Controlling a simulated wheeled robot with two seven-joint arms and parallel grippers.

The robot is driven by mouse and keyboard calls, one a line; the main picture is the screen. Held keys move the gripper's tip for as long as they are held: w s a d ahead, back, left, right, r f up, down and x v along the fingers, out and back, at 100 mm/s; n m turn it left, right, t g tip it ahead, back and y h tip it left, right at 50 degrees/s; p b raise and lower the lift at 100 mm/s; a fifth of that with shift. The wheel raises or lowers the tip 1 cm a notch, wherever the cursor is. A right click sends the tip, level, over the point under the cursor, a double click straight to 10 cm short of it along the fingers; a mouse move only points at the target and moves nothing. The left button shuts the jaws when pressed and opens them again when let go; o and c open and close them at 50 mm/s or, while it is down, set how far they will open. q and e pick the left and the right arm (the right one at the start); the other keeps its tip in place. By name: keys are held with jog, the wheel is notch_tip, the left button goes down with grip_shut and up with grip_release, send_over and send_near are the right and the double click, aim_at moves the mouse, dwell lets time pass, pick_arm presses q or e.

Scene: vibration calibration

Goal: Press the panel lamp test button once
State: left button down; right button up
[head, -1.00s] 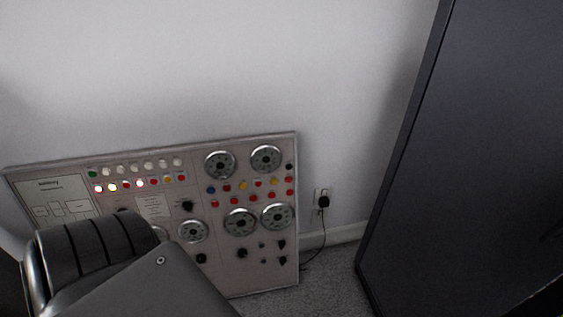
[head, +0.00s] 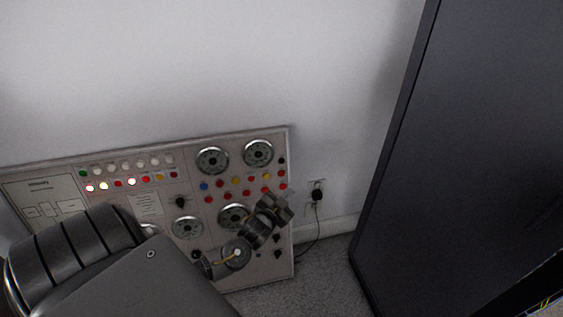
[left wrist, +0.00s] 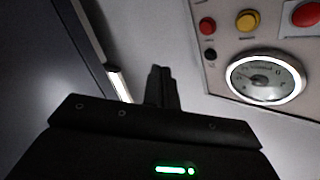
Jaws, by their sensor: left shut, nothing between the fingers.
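The control panel (head: 215,270) leans against the wall, with rows of coloured buttons and lamps, round gauges and black knobs. Several lamps at its upper left glow. I cannot read which button is the lamp test. A red button (left wrist: 207,26), a yellow button (left wrist: 247,20) and a gauge (left wrist: 265,77) show right of the fingers. My right gripper is out of view.
A tall dark cabinet (head: 455,130) stands at the right. A wall outlet with a black plug (head: 317,195) and cord is just right of the panel. Grey carpet (head: 315,285) lies below. The wall above is bare.

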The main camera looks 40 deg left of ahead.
aim_at(282, 161)
pick_arm(q)
jog(key=shift+t, duration=0.7)
jog(key=r, duration=0.1)
jog(key=w+r, duration=0.1)
jog(key=r, duration=0.2)
jog(key=shift+w+a+r, duration=0.15)
jog(key=shift+a+r, duration=0.2)
jog(key=shift+r, duration=0.05)
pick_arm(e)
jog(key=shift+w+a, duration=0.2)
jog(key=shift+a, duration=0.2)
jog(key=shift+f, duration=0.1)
